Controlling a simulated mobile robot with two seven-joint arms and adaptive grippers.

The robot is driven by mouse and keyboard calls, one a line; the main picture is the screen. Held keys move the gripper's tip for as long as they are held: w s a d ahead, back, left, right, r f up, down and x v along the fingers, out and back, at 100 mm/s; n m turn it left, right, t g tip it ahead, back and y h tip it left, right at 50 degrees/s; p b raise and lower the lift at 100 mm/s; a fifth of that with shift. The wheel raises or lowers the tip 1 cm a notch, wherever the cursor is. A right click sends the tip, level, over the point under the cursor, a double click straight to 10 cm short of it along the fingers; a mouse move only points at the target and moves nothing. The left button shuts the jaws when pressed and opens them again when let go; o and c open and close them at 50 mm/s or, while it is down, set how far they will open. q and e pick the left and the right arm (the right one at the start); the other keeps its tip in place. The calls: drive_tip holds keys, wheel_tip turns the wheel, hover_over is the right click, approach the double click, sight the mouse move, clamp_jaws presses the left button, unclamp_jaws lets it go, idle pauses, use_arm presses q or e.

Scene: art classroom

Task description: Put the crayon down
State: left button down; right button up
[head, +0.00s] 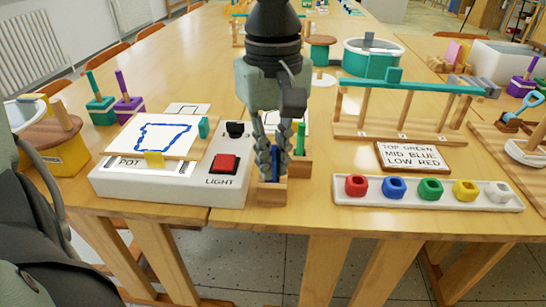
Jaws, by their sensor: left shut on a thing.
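My left gripper (273,166) points straight down at the middle of the table's near side. It is shut on a blue crayon (275,164), mostly hidden between the dark fingers. The crayon is upright, with its lower end in or just over a small wooden holder (270,193) at the table's front; I cannot tell whether it touches the bottom. A green crayon (300,139) stands in the holder's back part, right of the fingers. My right gripper is not in view.
Left of the fingers is a white light box (128,182) with a red button (224,164) and a drawing (160,134). Right are a tray of coloured pots (428,203), a lettered sign (413,157) and a wooden rack (399,131). The table's front edge is close.

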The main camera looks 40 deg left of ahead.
use_arm(q)
drive_tip(key=shift+f, duration=0.1)
drive_tip(key=c, duration=1.6)
unclamp_jaws()
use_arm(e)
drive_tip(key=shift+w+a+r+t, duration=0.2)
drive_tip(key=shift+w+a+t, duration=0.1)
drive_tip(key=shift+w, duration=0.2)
